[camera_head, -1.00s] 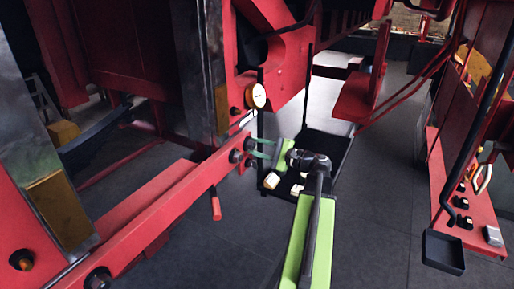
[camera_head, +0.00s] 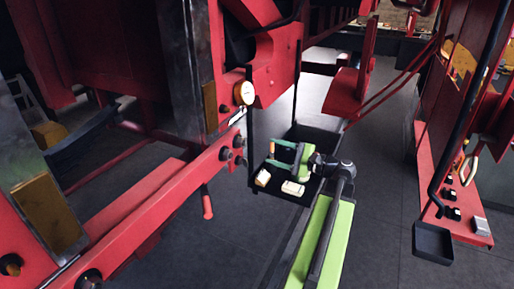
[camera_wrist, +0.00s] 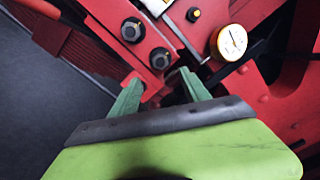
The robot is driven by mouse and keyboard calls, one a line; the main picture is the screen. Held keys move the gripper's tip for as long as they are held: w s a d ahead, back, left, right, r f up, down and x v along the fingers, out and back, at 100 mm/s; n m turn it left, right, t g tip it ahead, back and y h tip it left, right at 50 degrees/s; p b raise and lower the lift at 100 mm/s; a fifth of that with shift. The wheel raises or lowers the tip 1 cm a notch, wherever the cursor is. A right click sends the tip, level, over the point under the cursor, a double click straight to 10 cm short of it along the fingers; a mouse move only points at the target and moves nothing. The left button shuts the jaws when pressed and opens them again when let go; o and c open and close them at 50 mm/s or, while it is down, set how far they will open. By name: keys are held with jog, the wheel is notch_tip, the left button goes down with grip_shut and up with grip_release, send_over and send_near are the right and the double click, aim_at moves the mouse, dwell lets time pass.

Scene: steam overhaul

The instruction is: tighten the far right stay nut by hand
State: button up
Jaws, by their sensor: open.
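Dark round stay nuts sit at the right end of the long red beam (camera_head: 150,205); one is the right-end nut (camera_head: 239,142), with others close beside it. In the wrist view two dark nuts show on red metal, an upper left nut (camera_wrist: 132,30) and a lower right nut (camera_wrist: 160,59). I cannot tell for sure which is the far right one. My gripper (camera_head: 272,152) is open, right of the nuts and apart from them. In the wrist view its green fingers (camera_wrist: 161,90) are spread below the lower nut, with nothing held between them.
A white-faced gauge (camera_head: 244,93) is above the nuts. A black tray (camera_head: 315,143) with pale blocks (camera_head: 292,188) lies behind and below my gripper. A red handle (camera_head: 207,203) hangs under the beam. A red shelf (camera_head: 465,195) with tools stands at right; grey floor lies between.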

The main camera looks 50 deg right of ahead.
jog(key=v, duration=0.6)
jog(key=shift+s, duration=0.2)
